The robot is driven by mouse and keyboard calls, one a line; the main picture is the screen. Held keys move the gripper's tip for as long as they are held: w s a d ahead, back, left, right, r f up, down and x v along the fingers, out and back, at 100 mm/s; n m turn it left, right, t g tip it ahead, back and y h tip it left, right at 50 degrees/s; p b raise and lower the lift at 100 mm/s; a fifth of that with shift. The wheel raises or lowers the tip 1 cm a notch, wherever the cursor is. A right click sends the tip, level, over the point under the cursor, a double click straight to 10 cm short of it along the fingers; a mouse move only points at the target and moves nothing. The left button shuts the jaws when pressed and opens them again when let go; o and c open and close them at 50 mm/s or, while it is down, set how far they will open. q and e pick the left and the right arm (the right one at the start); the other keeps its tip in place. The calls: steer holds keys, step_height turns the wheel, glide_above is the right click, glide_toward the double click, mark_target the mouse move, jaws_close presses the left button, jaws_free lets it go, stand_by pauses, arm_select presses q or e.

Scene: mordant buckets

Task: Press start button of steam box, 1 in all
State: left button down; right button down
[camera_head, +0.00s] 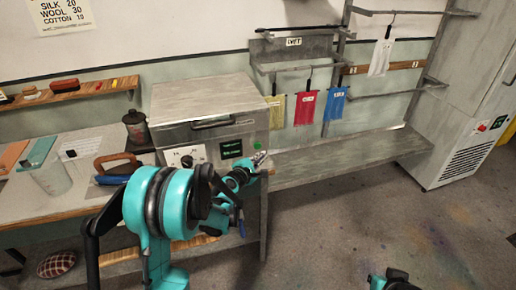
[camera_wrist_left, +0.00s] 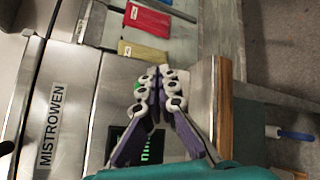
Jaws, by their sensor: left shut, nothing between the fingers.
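The steam box (camera_head: 200,104) is a grey metal cabinet with a lid handle, dial and green-lit display (camera_head: 231,148), on the left bench. In the left wrist view, its front (camera_wrist_left: 62,105) carries a "MISTROWEN" label and the display (camera_wrist_left: 147,152). My left gripper (camera_head: 260,158) is at the right end of this front. It is shut and empty. In the left wrist view, the closed fingertips (camera_wrist_left: 160,84) lie over a small green button (camera_wrist_left: 137,88), which is partly hidden. I cannot tell whether they touch it.
A dark jar (camera_head: 136,128), a clear beaker (camera_head: 50,173) and a wooden-handled tool (camera_head: 116,163) are left of the box. Coloured cloths (camera_head: 305,108) hang behind its right side. A grey bench (camera_head: 340,157) runs right. The floor at right is open.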

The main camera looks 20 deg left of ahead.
arm_select(q)
steer(key=shift+s+d, duration=0.75)
steer(key=shift+s, duration=0.35)
steer(key=s+d+r+m+g, duration=0.2)
steer(key=s+d+r+m, duration=0.1)
steer(key=s+m, duration=0.35)
steer(key=s+d+r+m+g, duration=0.2)
steer(key=s+m, duration=0.3)
steer(key=s, duration=0.2)
steer(key=s+a+f+m+g+y, duration=0.1)
steer(key=s+m, duration=0.4)
steer(key=s, duration=0.5)
steer(key=s+a+f+m+g+y, duration=0.1)
steer(key=s+f+m+g, duration=0.1)
steer(key=s+m, duration=0.4)
steer(key=s+g, duration=0.1)
steer(key=s, duration=0.4)
steer(key=shift+s+a+f+y, duration=0.15)
steer(key=shift+a+f+y, duration=0.15)
